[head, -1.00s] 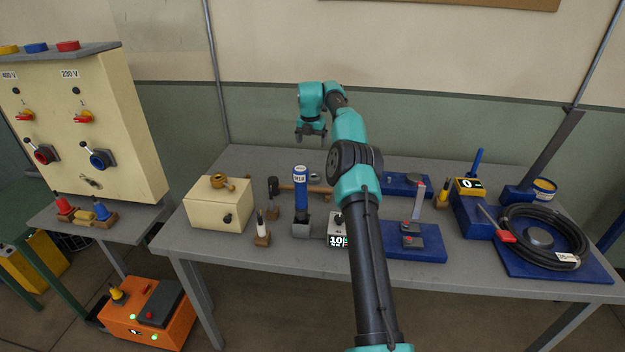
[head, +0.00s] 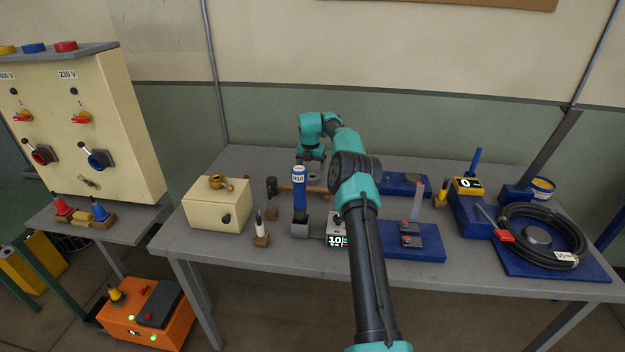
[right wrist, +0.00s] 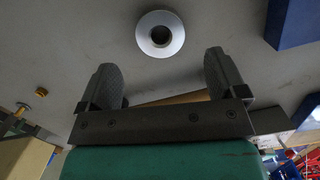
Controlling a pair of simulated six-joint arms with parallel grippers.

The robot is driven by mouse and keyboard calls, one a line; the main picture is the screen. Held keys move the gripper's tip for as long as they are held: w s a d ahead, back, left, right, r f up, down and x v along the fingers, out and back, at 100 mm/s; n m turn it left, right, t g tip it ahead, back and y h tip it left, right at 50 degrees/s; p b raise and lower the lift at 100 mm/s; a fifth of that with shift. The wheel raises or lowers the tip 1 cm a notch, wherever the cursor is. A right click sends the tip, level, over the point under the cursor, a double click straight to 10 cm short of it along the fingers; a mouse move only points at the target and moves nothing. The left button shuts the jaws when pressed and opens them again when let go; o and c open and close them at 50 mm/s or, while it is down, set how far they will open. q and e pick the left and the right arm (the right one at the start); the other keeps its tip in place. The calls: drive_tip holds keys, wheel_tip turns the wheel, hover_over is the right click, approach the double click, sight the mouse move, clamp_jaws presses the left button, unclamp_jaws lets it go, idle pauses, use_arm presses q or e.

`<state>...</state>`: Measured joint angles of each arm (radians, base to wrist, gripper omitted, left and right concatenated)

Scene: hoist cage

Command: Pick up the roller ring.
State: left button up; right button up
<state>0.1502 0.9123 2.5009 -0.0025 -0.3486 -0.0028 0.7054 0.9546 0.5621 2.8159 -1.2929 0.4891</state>
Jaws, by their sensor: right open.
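The roller ring (right wrist: 144,38), a pale grey ring with a dark centre hole, lies on the grey table just beyond my right fingertips in the right wrist view. In the head view the ring (head: 314,177) shows small, just below my right gripper (head: 312,164). In the right wrist view my right gripper (right wrist: 161,68) is open, with its two dark fingers apart and nothing between them. The ring is centred on the gap, apart from both fingers. My left gripper is not in view.
A cream box (head: 203,208) is at the left. Blue plates (head: 425,252) are at the right. The table behind the ring is mostly clear.

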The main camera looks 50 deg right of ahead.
sight(312, 174)
drive_tip(key=shift+f, duration=0.4)
drive_tip(key=shift+w+d+f, duration=0.1)
drive_tip(key=shift+d+f, duration=0.15)
drive_tip(key=shift+f, duration=1.05)
drive_tip(key=shift+w+d+f, duration=0.1)
drive_tip(key=shift+d+f, duration=0.1)
drive_tip(key=shift+f, duration=1.05)
drive_tip(key=c, duration=1.2)
